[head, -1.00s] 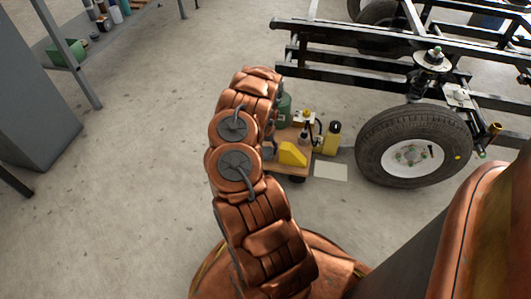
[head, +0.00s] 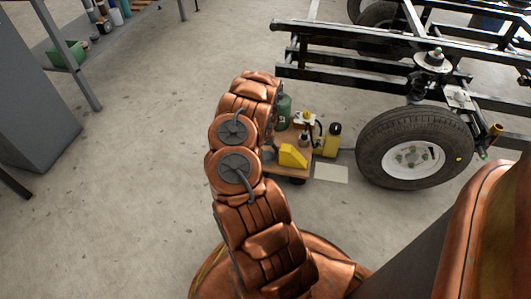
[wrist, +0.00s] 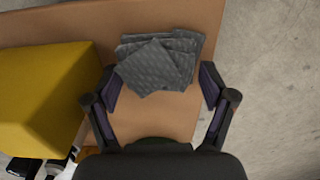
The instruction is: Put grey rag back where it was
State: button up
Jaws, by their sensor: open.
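The grey rag (wrist: 160,62) lies folded in layers on a brown wooden board (wrist: 195,20) in the wrist view. My gripper (wrist: 160,92) is open, with its two fingers apart on the left and right of the rag's near part. No contact between the fingers and the rag can be made out. In the head view my arm hides the gripper and the rag. The low wooden cart (head: 302,170) that shows behind my arm carries several items.
A yellow block (wrist: 45,90) stands left of the rag; it also shows in the head view (head: 292,156). A green bottle (head: 284,110) and a yellow container (head: 332,140) are near it. A wheel (head: 415,148) and black frame stand right.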

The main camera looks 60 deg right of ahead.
aim_at(265, 152)
notch_tip(265, 152, up, 12)
jog(key=p, duration=0.5)
jog(key=w+a+r+n+y, duration=0.1)
jog(key=w+a+r+n, duration=0.1)
jog(key=w+a+r, duration=0.5)
jog(key=w+a+r+n+y, duration=0.15)
jog(key=w+a+r, duration=0.3)
jog(key=a, duration=0.55)
jog(key=a+r+n, duration=0.5)
jog(key=a+r, duration=0.6)
jog(key=a, duration=0.5)
jog(key=s+a+r+n+g, duration=0.1)
jog(key=s+a+r+n, duration=0.1)
jog(key=s+a+r, duration=0.3)
jog(key=s+a+r+n+g, duration=0.15)
jog(key=s+a+r, duration=0.25)
jog(key=s+a, duration=0.4)
jog(key=s+a+r+n+h, duration=0.1)
jog(key=s, duration=0.9)
jog(key=s+a+r+n+g+h, duration=0.1)
jog(key=s+a, duration=0.1)
jog(key=s, duration=0.8)
jog(key=shift+a+r, duration=0.25)
jog(key=shift+r, duration=0.1)
